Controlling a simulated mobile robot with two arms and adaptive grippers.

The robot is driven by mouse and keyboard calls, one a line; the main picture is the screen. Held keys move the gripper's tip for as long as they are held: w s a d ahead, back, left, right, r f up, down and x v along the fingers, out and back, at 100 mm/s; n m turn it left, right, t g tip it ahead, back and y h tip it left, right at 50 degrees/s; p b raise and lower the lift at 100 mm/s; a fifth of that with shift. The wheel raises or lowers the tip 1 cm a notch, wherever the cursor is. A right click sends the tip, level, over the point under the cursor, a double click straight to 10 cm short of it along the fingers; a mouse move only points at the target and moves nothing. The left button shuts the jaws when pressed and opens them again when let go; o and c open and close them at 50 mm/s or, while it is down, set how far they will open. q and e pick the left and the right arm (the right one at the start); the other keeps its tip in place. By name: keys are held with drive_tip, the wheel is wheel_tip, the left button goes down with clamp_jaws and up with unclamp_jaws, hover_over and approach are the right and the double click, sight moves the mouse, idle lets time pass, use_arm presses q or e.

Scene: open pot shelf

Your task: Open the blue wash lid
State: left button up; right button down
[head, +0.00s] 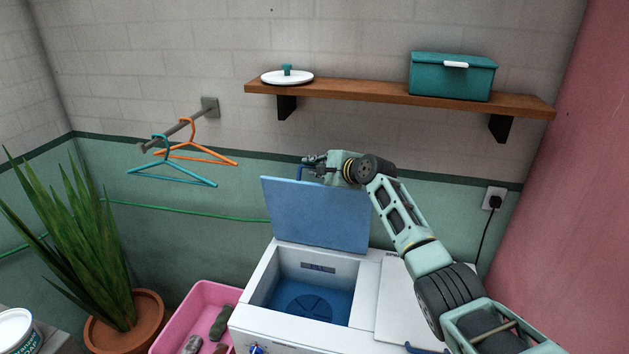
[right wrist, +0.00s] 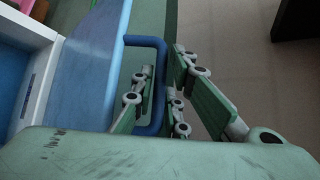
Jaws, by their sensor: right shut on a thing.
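The blue wash lid (head: 318,215) stands raised, nearly upright, at the back of the white washing machine (head: 262,270). The blue wash tub (head: 303,300) shows uncovered below it. My right gripper (head: 312,165) is at the lid's top edge, shut on the lid's blue handle (head: 300,172). In the right wrist view the handle (right wrist: 152,42) passes between the fingers of the gripper (right wrist: 160,95), next to the blue lid (right wrist: 95,60). My left gripper is not in view.
A wooden shelf (head: 390,94) above holds a teal box (head: 452,80) and a white lid (head: 287,79). Hangers (head: 172,175) hang on a wall rod at left. A pink basin (head: 190,315) and a potted plant (head: 100,270) stand left of the machine.

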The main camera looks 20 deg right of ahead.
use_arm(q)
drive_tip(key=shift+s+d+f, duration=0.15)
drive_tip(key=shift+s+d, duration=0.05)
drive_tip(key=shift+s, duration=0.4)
use_arm(e)
drive_tip(key=shift+w+d, duration=0.4)
drive_tip(key=shift+w, duration=0.25)
drive_tip(key=c, duration=1.8)
unclamp_jaws()
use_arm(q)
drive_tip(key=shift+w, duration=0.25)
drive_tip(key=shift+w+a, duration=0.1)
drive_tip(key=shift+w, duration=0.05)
use_arm(e)
drive_tip(key=v, duration=1.2)
